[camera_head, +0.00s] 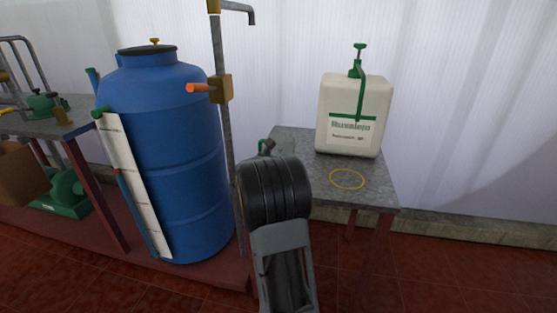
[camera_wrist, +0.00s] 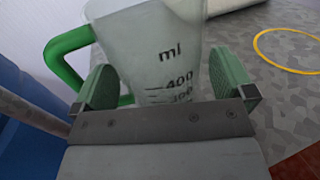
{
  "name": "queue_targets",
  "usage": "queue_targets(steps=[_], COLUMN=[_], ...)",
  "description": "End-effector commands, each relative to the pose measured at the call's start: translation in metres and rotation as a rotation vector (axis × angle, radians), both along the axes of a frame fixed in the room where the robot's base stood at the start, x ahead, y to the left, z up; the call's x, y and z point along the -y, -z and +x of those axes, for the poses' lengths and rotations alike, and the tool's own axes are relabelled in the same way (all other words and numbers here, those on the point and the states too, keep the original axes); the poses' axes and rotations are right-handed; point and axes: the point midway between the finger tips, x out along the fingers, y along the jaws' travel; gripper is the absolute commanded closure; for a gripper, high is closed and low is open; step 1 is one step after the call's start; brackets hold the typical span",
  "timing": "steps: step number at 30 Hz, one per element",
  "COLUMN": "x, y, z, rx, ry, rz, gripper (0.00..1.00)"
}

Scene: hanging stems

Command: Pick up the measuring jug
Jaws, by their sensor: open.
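The measuring jug (camera_wrist: 150,40) is translucent, with "ml" and number marks on its side and a green handle (camera_wrist: 66,50) at the left. In the wrist view it stands between the two green finger pads of my gripper (camera_wrist: 165,88). The gripper is open, with a pad on either side of the jug's body. The jug's base is hidden behind the gripper.
A white canister (camera_head: 335,110) with a green pump stands at the table's back right. A yellow ring (camera_head: 347,179) lies on the tabletop in front of it. A large blue barrel (camera_head: 160,150) and a metal standpipe (camera_head: 222,130) are close on the left.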

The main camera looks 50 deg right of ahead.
Motion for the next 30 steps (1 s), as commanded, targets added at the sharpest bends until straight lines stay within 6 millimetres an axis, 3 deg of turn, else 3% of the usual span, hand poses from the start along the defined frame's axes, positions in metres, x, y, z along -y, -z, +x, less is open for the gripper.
queue_targets(steps=[10, 22, 30], x=[0.0055, 0.0054, 0.0054], y=[-0.0001, -0.0001, -0.0021], z=[0.0014, 0.0012, 0.0012], rx=[-0.001, 0.0, 0.0], ry=[-0.001, 0.0, 0.0], rz=[0.0, 0.0, -0.001], gripper=[0.01, 0.39, 0.39])
